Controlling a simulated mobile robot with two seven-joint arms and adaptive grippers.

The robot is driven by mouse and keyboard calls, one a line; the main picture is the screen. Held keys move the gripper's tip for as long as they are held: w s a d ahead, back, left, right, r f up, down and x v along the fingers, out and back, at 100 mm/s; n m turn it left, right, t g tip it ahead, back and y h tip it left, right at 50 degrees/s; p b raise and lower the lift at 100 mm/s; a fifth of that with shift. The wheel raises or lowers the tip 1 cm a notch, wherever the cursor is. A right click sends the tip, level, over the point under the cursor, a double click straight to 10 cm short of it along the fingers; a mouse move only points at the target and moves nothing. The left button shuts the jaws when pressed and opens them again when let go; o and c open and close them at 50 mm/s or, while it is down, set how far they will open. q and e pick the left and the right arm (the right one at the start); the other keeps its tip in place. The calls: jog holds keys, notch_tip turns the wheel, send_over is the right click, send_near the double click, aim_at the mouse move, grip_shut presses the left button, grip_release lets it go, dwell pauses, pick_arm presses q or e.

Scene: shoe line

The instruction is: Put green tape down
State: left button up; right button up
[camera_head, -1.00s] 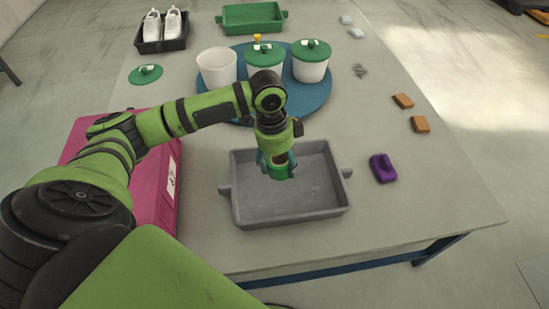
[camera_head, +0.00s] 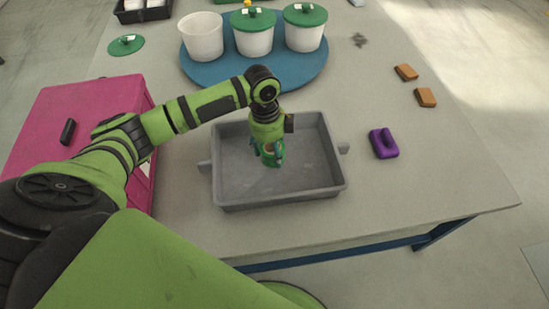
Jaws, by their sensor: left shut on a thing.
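The fingers hide part of the tape. I cannot tell whether the tape touches the tray floor. The rest of the tray is empty. My right gripper does not show.
A pink box (camera_head: 80,97) stands left of the tray. Behind it, a blue round mat (camera_head: 210,76) bears white pots, two with green lids. A green lid (camera_head: 126,45) lies at the back left.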

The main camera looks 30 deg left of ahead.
pick_arm(q)
jog(key=shift+w+d+f, duration=0.2)
jog(key=shift+w+f, duration=0.2)
jog(key=shift+w, duration=0.05)
notch_tip(320, 180, down, 4)
jog(key=shift+r, duration=0.1)
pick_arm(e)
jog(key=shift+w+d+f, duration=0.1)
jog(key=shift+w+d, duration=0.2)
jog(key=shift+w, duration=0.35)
pick_arm(q)
jog(key=o, duration=1.2)
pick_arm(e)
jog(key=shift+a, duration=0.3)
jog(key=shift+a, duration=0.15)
